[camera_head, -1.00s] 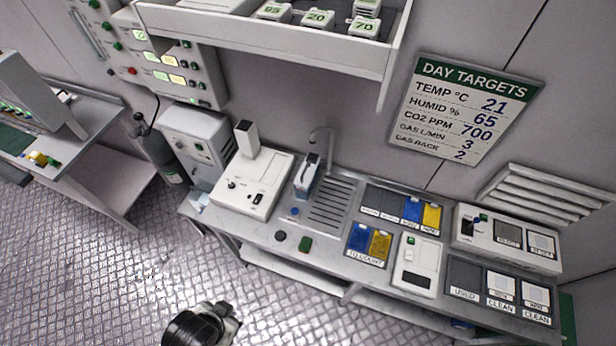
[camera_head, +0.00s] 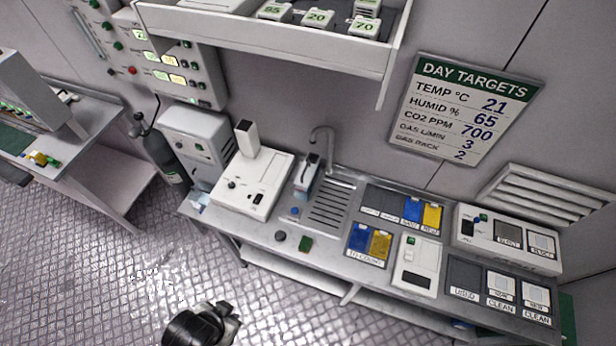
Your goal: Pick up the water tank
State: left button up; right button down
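A small upright tank with a light blue body and a dark and white top (camera_head: 307,176) stands at the sink on the bench, below the curved tap; it looks like the water tank. My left gripper (camera_head: 228,320) shows at the bottom of the view, over the floor in front of the bench and well apart from the tank. Its black wrist shows, but its fingers are too small and unclear to tell open from shut. My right gripper is out of view.
A white device (camera_head: 253,181) stands left of the tank, and a grey tap (camera_head: 323,140) rises behind it. A drain grate (camera_head: 330,208) lies to its right. Blue and yellow cards fill trays further right. A shelf (camera_head: 270,38) hangs above. The floor before the bench is clear.

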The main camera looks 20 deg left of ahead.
pick_arm(q)
jog(key=o, duration=1.4)
jog(key=shift+c, duration=0.2)
